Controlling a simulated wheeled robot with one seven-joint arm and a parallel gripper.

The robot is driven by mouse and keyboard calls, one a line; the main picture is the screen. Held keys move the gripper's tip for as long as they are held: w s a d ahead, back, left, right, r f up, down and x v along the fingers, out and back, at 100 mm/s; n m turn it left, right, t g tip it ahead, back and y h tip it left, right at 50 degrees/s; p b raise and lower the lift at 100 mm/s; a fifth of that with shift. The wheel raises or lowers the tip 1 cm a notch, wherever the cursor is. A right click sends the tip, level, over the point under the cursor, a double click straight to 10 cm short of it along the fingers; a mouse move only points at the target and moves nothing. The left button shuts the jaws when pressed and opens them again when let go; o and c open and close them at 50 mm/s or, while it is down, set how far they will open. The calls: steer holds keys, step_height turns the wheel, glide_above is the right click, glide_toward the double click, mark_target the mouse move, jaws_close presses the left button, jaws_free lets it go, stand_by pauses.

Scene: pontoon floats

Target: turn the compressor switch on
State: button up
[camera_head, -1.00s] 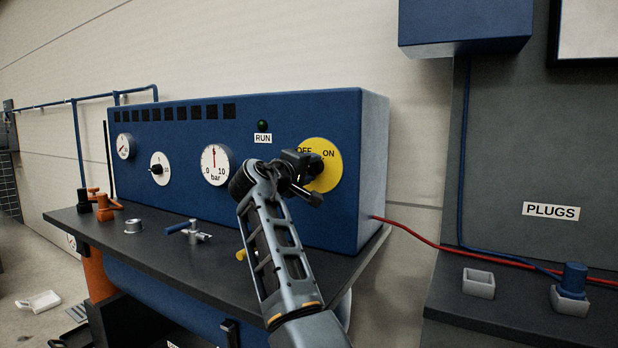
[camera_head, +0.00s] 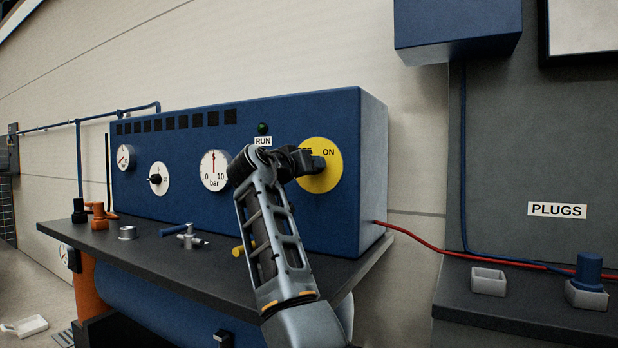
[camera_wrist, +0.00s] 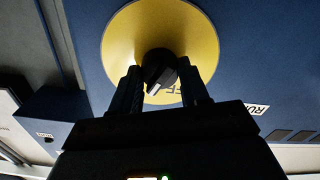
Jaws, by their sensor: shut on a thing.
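The compressor switch is a black knob (camera_wrist: 160,68) on a yellow round plate (camera_head: 322,180) on the front of the blue compressor panel (camera_head: 340,120). The word ON shows at the plate's upper right; OFF is mostly covered by my arm in the head view. My gripper (camera_head: 318,163) is at the plate, and in the wrist view its two fingers (camera_wrist: 160,80) stand either side of the knob, shut on it. The knob's pointer direction is hard to tell. The green RUN lamp (camera_head: 263,129) looks dark.
Gauges (camera_head: 214,170) and a small dial (camera_head: 158,179) sit left on the panel. A dark shelf (camera_head: 150,255) below holds a valve (camera_head: 188,236) and fittings. A red hose (camera_head: 420,238) runs right to the bench with grey sockets (camera_head: 488,281).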

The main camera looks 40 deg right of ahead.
steer(key=shift+f+m+b, duration=0.2)
steer(key=shift+m+b, duration=0.75)
steer(key=shift+m, duration=0.85)
steer(key=o, duration=1.1)
steer(key=shift+r, duration=0.15)
steer(key=shift+c, duration=0.2)
steer(key=v, duration=0.7)
steer(key=shift+a, duration=0.35)
steer(key=shift+s, duration=0.1)
